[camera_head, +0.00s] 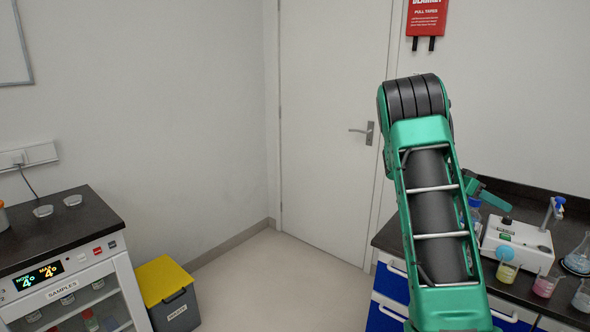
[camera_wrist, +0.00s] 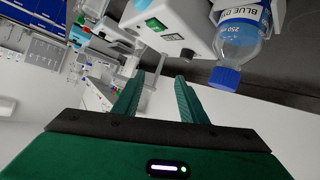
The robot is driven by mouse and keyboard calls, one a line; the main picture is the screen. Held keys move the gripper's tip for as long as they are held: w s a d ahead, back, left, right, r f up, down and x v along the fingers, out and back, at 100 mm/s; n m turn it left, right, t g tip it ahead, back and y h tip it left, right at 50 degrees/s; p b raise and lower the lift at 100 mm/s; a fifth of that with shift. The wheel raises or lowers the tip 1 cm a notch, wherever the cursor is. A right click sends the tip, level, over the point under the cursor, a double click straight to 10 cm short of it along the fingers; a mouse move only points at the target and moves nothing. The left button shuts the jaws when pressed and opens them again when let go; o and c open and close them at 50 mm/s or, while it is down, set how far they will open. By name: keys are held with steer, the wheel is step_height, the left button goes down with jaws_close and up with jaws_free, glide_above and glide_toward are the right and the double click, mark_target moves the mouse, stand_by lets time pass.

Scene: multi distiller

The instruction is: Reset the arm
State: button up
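My arm is raised in the head view, its green and black links in front of the door and the right-hand bench. A small green part of it shows behind the links, near the bench's back. My gripper (camera_wrist: 162,82) shows in the wrist view, its two green fingers apart with nothing between them. A bottle with a blue cap (camera_wrist: 238,45), labelled "BLUE D", is right of the fingers and apart from them. A white device (camera_wrist: 170,25) with a green display and a black knob is beyond the fingertips.
The dark right-hand bench (camera_head: 519,200) holds a white device (camera_head: 517,240) and several beakers, one with yellow liquid (camera_head: 507,271). At left are a sample fridge (camera_head: 75,232) and a grey bin with a yellow lid (camera_head: 166,281). The floor (camera_head: 277,283) between is clear.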

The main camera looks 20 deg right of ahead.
steer(key=w+a+f+n+t+y, duration=0.1)
steer(key=w+a+n+t+y, duration=0.3)
steer(key=a, duration=0.8)
steer(key=w+a+f+n+t+y, duration=0.1)
steer(key=a+n+t, duration=0.3)
steer(key=a, duration=0.8)
steer(key=w+a+f+n+t+y, duration=0.1)
steer(key=w+a+n+t+y, duration=0.15)
steer(key=a+n, duration=0.65)
steer(key=s+a+n+y, duration=0.2)
steer(key=s+a, duration=0.2)
steer(key=a, duration=0.7)
steer(key=s+a+n+y, duration=0.2)
steer(key=s+a, duration=0.1)
steer(key=a, duration=0.8)
steer(key=s+d+f+m+g, duration=0.1)
steer(key=s+d+m+g, duration=0.1)
steer(key=s+d, duration=0.3)
steer(key=s+d+f+m+g, duration=0.1)
steer(key=s+d+m, duration=0.3)
steer(key=s, duration=0.8)
steer(key=shift+d+g, duration=0.35)
steer(key=shift+d, duration=0.7)
steer(key=shift+s, duration=0.1)
steer(key=shift+c, duration=0.9)
